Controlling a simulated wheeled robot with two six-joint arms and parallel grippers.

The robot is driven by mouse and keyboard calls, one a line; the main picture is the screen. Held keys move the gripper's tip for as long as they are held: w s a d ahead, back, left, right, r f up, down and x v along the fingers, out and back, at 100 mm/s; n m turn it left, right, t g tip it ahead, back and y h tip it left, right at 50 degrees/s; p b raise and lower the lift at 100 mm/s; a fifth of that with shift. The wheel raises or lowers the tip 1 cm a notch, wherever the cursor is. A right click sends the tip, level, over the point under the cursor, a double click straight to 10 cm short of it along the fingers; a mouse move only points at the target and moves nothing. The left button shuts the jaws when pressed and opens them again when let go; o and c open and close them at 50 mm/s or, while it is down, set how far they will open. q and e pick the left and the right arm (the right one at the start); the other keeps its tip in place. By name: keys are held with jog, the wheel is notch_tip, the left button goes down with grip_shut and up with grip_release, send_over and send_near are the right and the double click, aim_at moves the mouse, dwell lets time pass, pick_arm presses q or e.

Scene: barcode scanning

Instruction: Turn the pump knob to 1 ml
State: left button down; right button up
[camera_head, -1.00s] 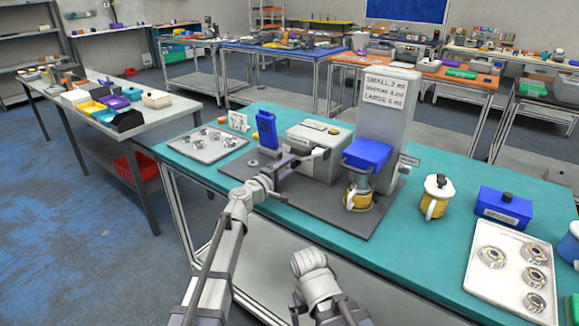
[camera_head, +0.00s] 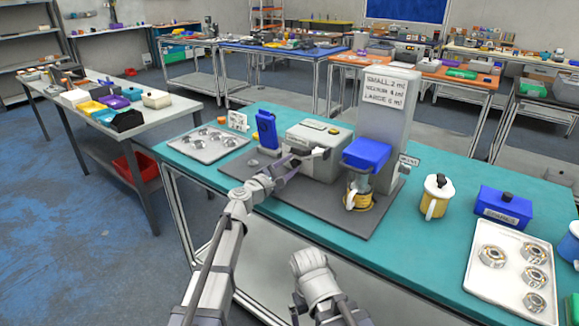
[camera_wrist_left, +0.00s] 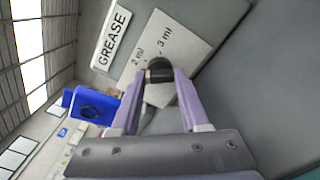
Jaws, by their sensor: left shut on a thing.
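The pump (camera_head: 318,168) is a light grey box on a dark grey mat, in the middle of the teal table. Its dark round knob (camera_wrist_left: 159,68) shows in the left wrist view, in front of a white dial plate (camera_wrist_left: 190,42) with "2 ml" and "3 ml" marks. A 1 ml mark is not visible, and I cannot tell which value the knob points to. My left gripper (camera_head: 308,158) is at the pump's front face. In the left wrist view its purple fingers (camera_wrist_left: 160,78) are shut on the knob from both sides.
A "GREASE" label (camera_wrist_left: 111,35) is beside the dial. A blue-topped unit over a yellow cup (camera_head: 359,192) stands right of the pump. A blue container (camera_head: 266,130) stands to its left. A tray of metal parts (camera_head: 207,158) lies farther left.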

pick_arm(q)
jog(key=shift+n, duration=2.3)
jog(key=shift+s, duration=0.1)
jog(key=shift+c, duration=2.2)
grip_release()
jog(key=v, duration=0.7)
jog(key=shift+s+a, duration=0.25)
jog(key=shift+s, duration=0.05)
jog(key=shift+w, duration=0.1)
